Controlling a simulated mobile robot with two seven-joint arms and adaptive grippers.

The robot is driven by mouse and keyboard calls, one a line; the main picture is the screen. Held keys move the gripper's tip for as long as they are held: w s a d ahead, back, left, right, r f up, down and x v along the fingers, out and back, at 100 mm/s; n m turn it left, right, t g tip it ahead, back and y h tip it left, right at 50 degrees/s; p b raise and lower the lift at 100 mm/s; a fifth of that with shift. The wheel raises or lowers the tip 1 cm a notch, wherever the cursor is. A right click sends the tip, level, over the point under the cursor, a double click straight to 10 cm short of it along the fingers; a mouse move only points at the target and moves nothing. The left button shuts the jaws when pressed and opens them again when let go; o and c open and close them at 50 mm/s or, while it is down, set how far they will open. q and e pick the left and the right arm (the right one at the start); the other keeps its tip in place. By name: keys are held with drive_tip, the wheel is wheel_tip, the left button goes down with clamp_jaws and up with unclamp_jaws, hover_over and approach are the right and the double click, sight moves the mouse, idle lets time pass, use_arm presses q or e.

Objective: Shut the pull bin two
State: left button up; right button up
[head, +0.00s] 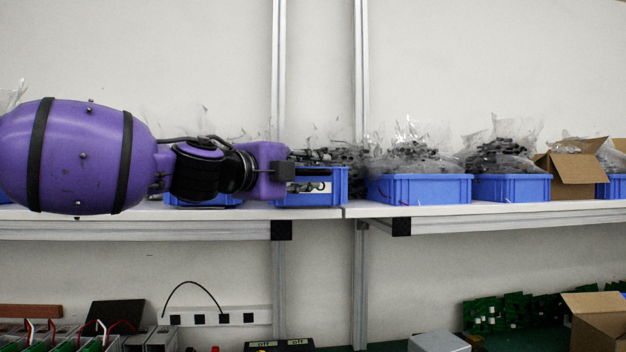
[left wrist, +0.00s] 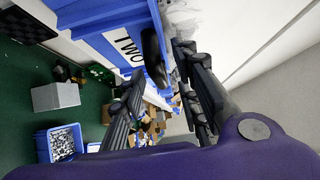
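The blue pull bin two (left wrist: 90,18) is at the top of the left wrist view, with a white label (left wrist: 120,42) reading "TWO". A dark curved part, perhaps its handle, sits beside the label between my fingertips. In the head view, the blue bin (head: 343,187) at my gripper is partly covered by it; its label cannot be read there. My left gripper (head: 308,172) is at the front of this bin. In the left wrist view its two black fingers (left wrist: 160,64) stand apart, close to the label. Whether they touch the bin is unclear. My right gripper is out of view.
More blue bins (head: 420,189) with bagged black parts stand in a row on the white shelf (head: 460,210). A cardboard box (head: 577,172) is at the right. Circuit boards (head: 500,312) and a power strip (head: 240,318) are below. The wall is close behind.

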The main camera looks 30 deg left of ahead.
use_arm(q)
drive_tip(key=shift+w+d, duration=0.2)
drive_tip(key=shift+w, duration=0.65)
drive_tip(key=shift+s, duration=0.1)
drive_tip(key=c, duration=0.7)
drive_tip(key=shift+f, duration=0.1)
clamp_jaws()
